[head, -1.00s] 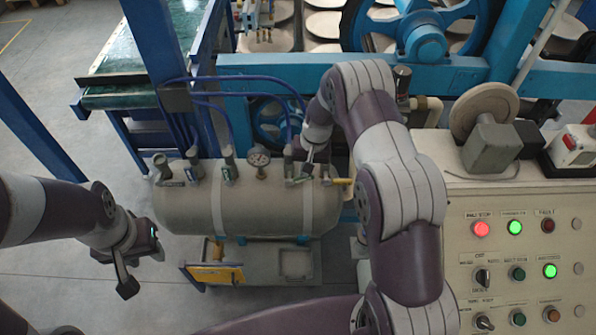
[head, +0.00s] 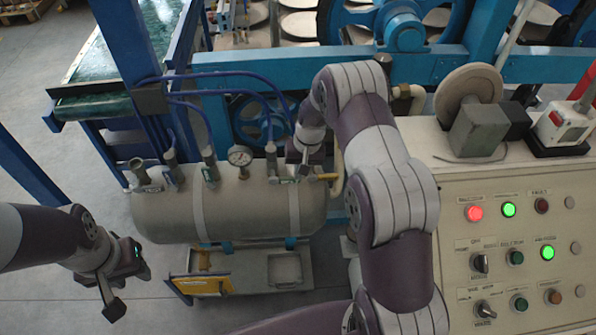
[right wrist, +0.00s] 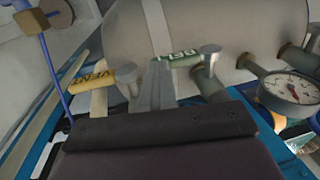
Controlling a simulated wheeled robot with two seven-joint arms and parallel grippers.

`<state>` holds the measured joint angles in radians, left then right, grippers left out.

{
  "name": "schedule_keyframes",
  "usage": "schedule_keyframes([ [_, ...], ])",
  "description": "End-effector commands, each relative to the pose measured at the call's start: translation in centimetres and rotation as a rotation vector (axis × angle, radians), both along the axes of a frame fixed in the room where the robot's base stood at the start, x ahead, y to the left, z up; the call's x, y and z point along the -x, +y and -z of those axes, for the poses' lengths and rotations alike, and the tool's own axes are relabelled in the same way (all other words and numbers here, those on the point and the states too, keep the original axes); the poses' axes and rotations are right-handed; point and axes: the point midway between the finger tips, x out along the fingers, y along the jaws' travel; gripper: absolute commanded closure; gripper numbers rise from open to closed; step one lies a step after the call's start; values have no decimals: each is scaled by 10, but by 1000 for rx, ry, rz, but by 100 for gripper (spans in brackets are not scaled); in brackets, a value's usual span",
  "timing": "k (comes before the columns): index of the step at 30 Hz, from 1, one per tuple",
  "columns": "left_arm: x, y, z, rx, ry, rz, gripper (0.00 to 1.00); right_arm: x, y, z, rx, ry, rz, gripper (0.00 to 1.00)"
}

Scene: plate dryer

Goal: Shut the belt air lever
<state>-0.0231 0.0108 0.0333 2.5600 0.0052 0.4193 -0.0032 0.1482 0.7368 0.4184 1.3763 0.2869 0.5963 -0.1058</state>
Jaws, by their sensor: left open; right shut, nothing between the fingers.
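The green lever marked BELT (right wrist: 180,60) shows in the right wrist view on a valve of the grey tank (head: 170,218). Its handle lies across the valve stem, pointing away from the gauge. My right gripper (right wrist: 157,80) is shut and empty, with its fingertips at the free end of the green lever; I cannot tell whether they touch. In the head view my right gripper (head: 303,163) is over the tank's right end, partly hiding that lever. My left gripper (head: 128,290) is open and empty, left of the tank and away from it.
A yellow lever (right wrist: 92,82) sits close on the other side of my right fingertips. A pressure gauge (head: 240,155) and more valves stand along the tank top. The control panel (head: 535,220) is at the right. Blue frame posts and hoses stand behind the tank.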

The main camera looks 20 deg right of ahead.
Motion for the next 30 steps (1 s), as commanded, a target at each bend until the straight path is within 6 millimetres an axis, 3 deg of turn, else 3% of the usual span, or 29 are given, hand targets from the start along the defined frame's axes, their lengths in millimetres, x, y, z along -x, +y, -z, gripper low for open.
schedule_keyframes([
  [1, 0, 0, 2, 0, 0, 0, 60, 8, -1, 10, -1, 22, 0, 100],
  [16, 0, 0, 2, 0, 0, 0, 60, 10, -1, 11, -1, 30, -2, 100],
  [20, 0, 0, -11, 0, 0, 0, 60, 9, 0, -7, 0, 25, -2, 100],
  [25, 0, 0, -38, 0, -1, 0, 60, 2, 1, -49, 5, 5, 0, 100],
  [26, 0, 0, -22, 0, -2, 0, 60, 4, -9, -39, 5, 3, 4, 100],
  [30, 0, 0, -6, 0, 1, 0, 60, 12, -41, -51, 5, -1, 4, 100],
])
